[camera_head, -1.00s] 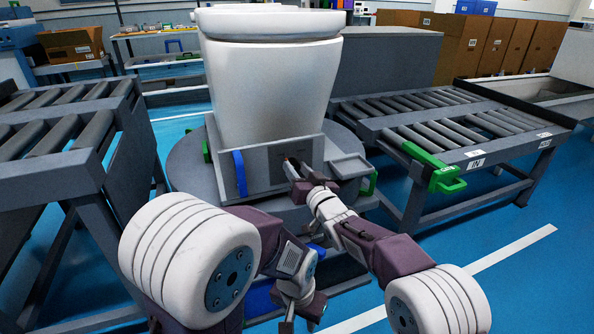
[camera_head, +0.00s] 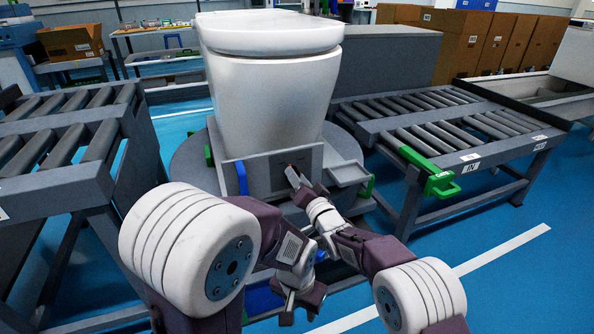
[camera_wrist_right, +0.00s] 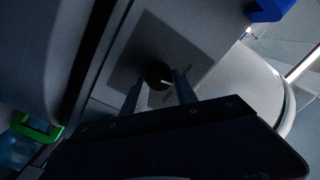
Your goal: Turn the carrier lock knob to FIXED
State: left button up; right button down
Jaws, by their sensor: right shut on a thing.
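The carrier lock knob (camera_wrist_right: 157,75) is a dark round knob with a short white mark, on a grey panel (camera_wrist_right: 190,45) with small labels too blurred to read. In the right wrist view the mark points roughly right, towards the labels. My right gripper (camera_wrist_right: 159,90) is shut on the knob, one finger on each side. In the head view my right gripper (camera_head: 291,173) reaches the front panel of the grey carrier (camera_head: 258,177) and covers most of the knob. My left gripper (camera_head: 299,315) hangs low in front, empty, its fingers apart.
A white toilet (camera_head: 268,95) stands on the carrier, above a round grey turntable (camera_head: 190,160). Roller conveyors flank it at left (camera_head: 60,140) and right (camera_head: 440,125). A blue handle (camera_head: 241,178) and green clamps (camera_head: 440,184) are nearby. Blue floor is open at front right.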

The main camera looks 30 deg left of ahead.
jog(key=shift+f+m+t+p, duration=0.15)
jog(key=shift+m+p, duration=1.05)
jog(key=shift+m, duration=1.4)
jog(key=shift+f+m+t+p, duration=0.15)
jog(key=shift+m+p, duration=1)
jog(key=shift+m, duration=1.45)
jog(key=c, duration=1)
grip_release()
jog(key=shift+o, duration=0.2)
jog(key=shift+r, duration=0.1)
